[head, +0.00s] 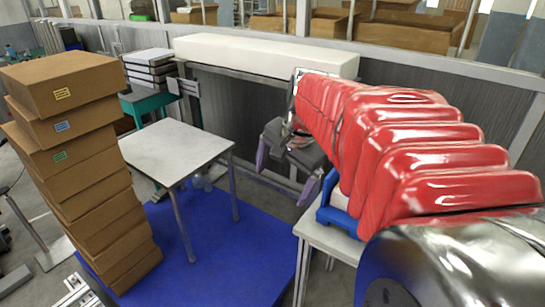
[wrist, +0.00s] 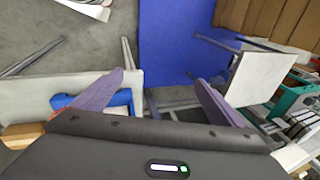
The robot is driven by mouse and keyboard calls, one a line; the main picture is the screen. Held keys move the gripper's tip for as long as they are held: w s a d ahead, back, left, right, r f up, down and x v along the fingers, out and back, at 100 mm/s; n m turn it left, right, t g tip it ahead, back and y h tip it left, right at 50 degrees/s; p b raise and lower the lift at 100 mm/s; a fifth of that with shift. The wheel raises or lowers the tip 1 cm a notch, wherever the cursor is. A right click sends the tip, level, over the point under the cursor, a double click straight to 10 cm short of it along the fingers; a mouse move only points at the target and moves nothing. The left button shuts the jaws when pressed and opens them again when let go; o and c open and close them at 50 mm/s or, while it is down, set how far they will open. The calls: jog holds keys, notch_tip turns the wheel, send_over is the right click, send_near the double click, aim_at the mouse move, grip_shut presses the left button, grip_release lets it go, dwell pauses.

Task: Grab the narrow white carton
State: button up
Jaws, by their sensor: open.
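A long, narrow white carton (head: 265,55) lies on its side along a ledge at the back of the head view. Its near face and top show, and its right end is at the low wall. It does not show clearly in the wrist view. My gripper (head: 286,176) is in the middle of the head view, in front of and below the carton, well apart from it. Its two purple fingers point down and are spread, with nothing between them. In the wrist view my gripper (wrist: 160,78) is also open and empty above the floor.
A tall, leaning stack of brown boxes (head: 85,165) stands at the left. A white table (head: 178,150) stands beside it on a blue mat (head: 225,250). A second white table (wrist: 45,92) holds a blue object (wrist: 95,104). The mat's middle is clear.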

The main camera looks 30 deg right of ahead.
jog(key=w+d+f+m, duration=0.25)
jog(key=d+m, duration=0.65)
jog(key=d, duration=1)
jog(key=s+d+f+m, duration=0.3)
jog(key=d+m, duration=0.1)
jog(key=d, duration=0.4)
jog(key=s+d+f+m+y, duration=0.1)
jog(key=s+d+f+m, duration=0.1)
jog(key=d, duration=0.5)
jog(key=shift+s+d+f+m+t+y, duration=0.35)
jog(key=shift+f+m, duration=0.45)
jog(key=shift+m, duration=0.3)
jog(key=shift+x, duration=4.25)
jog(key=shift+f, duration=0.1)
jog(key=shift+x, duration=2.55)
